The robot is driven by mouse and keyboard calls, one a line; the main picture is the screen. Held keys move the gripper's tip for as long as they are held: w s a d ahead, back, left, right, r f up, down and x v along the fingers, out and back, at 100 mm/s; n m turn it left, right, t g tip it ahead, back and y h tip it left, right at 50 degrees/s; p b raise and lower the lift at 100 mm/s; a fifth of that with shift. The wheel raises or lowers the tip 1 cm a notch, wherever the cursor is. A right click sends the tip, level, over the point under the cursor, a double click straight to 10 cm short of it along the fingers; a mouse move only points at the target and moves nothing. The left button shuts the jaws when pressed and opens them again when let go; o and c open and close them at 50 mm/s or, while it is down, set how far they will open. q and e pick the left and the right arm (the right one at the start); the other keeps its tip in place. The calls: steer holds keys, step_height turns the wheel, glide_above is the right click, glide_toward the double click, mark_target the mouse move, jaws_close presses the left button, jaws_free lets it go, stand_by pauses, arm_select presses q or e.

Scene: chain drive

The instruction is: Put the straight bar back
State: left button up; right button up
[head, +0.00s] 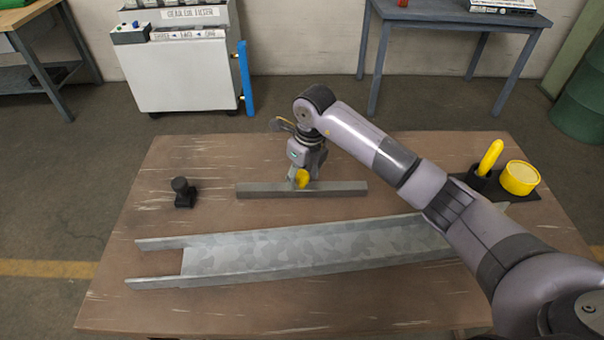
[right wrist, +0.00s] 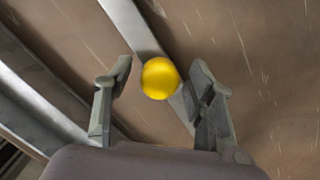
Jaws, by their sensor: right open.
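The straight bar (head: 340,188), grey with a yellow knob (head: 302,178), lies flat on the brown table. The knob also shows in the right wrist view (right wrist: 160,78), with the bar (right wrist: 132,25) running diagonally beneath it. My right gripper (head: 300,178) is over the middle of the bar at the knob. In the right wrist view its two fingers (right wrist: 160,70) stand apart, one on each side of the knob, with a visible gap on the left. Part of the bar is hidden by the right finger. My left gripper is out of view.
A long metal channel (head: 300,250) lies in front of the bar, partly hidden by my right arm. A small black fixture (head: 183,192) stands left of the bar. A black holder with a yellow handle (head: 490,157) and a yellow round container (head: 519,178) are at the right.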

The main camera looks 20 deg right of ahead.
mark_target(307, 190)
steer(key=shift+r, duration=0.25)
step_height(307, 190, up, 12)
steer(key=s+b, duration=0.1)
steer(key=b, duration=0.1)
steer(key=shift+s+d+f, duration=0.2)
steer(key=shift+s+d, duration=0.1)
steer(key=shift+d, duration=0.15)
